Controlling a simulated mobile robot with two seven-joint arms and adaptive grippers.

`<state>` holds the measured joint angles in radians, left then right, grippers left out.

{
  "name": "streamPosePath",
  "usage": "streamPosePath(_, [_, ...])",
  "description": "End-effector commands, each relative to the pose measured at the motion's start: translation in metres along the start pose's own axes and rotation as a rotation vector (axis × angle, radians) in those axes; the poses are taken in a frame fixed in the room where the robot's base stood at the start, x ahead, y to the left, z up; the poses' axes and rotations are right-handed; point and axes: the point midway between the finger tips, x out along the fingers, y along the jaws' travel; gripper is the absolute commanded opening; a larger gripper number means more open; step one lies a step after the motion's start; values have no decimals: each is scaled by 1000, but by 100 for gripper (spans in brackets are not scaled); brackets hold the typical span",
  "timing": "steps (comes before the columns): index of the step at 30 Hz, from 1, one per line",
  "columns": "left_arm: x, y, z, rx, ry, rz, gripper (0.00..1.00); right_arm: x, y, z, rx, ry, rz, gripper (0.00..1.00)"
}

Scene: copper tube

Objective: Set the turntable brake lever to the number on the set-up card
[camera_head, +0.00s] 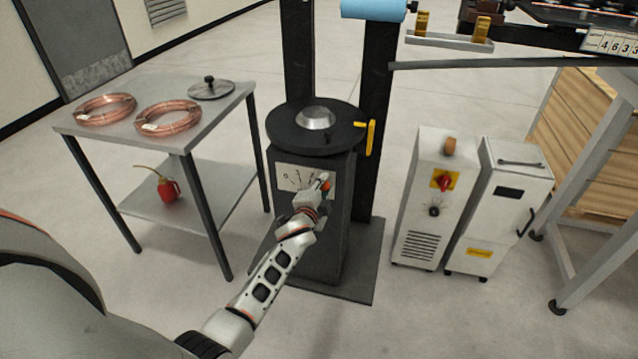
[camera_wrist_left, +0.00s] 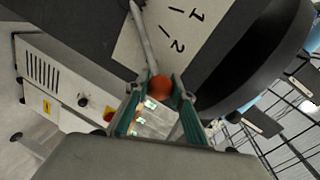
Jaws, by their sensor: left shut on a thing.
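The turntable (camera_head: 288,132) is a black disc on a dark pedestal. Its front carries a pale scale plate (camera_head: 289,173) with a 0 at its left end; the wrist view shows the plate's 1 and 2 (camera_wrist_left: 187,30) with tick marks. The brake lever (camera_wrist_left: 143,35) is a thin grey rod with an orange-red ball knob (camera_wrist_left: 160,88). My left gripper (camera_head: 322,187) is shut on that knob, with one finger on each side of it. In the head view it covers the plate's right part, so I cannot read the lever's setting. I cannot make out a set-up card for certain.
A grey table (camera_head: 222,103) with copper coils (camera_head: 168,118) stands left. A red oil can (camera_head: 168,189) sits on its lower shelf. White cabinets (camera_head: 421,200) stand right of the pedestal. A panel with digits (camera_head: 610,43) is at the upper right.

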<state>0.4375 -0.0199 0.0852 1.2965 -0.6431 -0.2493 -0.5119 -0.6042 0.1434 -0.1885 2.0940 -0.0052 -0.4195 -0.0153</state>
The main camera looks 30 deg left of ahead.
Motion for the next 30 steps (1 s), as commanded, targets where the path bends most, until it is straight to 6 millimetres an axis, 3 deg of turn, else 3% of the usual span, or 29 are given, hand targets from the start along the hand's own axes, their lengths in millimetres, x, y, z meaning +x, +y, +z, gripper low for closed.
streamPosePath(1, [0,10,0,23,-6,6,0,1,-2,2,-1,0,-3,40])
streamPosePath(6, [2,15,-5,88,-18,2,0,4,0,-6,-7,19,-6,40])
streamPosePath(25, [2,17,-8,136,-27,-1,0,4,-4,-10,-3,27,-11,40])
streamPosePath(26, [2,17,-8,136,-27,-1,28,4,-4,-10,-3,27,-11,40])
streamPosePath(27, [2,17,-8,136,-27,-1,39,3,-4,-10,-1,26,-11,40])
streamPosePath(30, [2,16,-8,135,-26,-2,41,4,-5,-10,1,26,-10,40])
